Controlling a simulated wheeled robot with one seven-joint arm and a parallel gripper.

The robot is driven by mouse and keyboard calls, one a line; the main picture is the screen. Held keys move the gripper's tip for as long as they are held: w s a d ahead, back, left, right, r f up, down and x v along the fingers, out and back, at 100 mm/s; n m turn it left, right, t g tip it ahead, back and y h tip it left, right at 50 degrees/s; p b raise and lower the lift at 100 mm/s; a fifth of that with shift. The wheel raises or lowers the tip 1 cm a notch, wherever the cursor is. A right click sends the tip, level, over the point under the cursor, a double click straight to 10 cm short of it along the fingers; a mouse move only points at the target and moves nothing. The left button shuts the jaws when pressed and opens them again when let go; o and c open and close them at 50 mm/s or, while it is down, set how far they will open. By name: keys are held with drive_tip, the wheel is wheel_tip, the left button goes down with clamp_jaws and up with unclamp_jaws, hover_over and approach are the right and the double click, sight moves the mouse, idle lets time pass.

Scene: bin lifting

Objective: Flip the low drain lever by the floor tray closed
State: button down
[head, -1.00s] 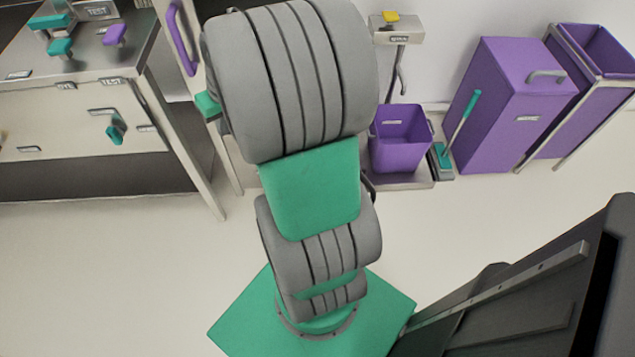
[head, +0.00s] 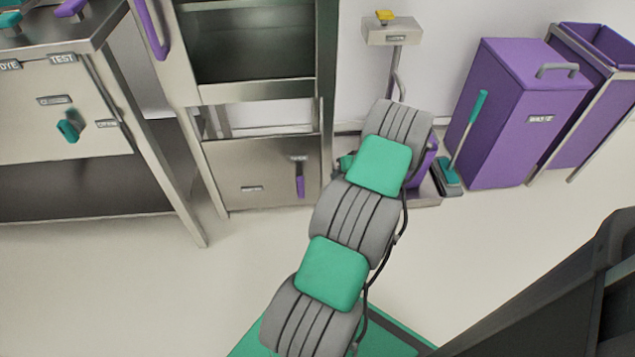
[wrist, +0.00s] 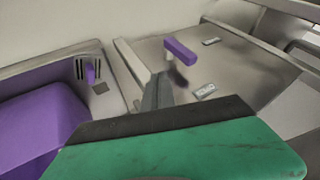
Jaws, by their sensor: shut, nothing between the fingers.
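A purple lever (head: 300,186) hangs down on the low steel panel beside the floor tray (head: 428,198). In the wrist view the lever (wrist: 181,49) stands out from the panel, with small label plates near it. I cannot read its label. My gripper (wrist: 157,88) is shut and empty. Its dark fingers show past the green wrist housing, pointing toward the panel, below and left of the lever in the picture. I see no contact with the lever. In the head view my arm hides most of the gripper and part of the tray.
A purple bucket (wrist: 38,122) stands on the tray, close to my wrist at left. A teal-handled brush (head: 466,135) and a purple bin (head: 515,115) stand at right. Floor before the panel is clear.

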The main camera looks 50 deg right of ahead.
sight(301, 185)
drive_tip(key=w+a+f+b, duration=0.3)
drive_tip(key=w+f+b, duration=0.1)
drive_tip(key=w+f, duration=0.3)
drive_tip(key=shift+w+f+b, duration=0.4)
drive_tip(key=shift+w, duration=0.5)
drive_tip(key=shift+r, duration=0.1)
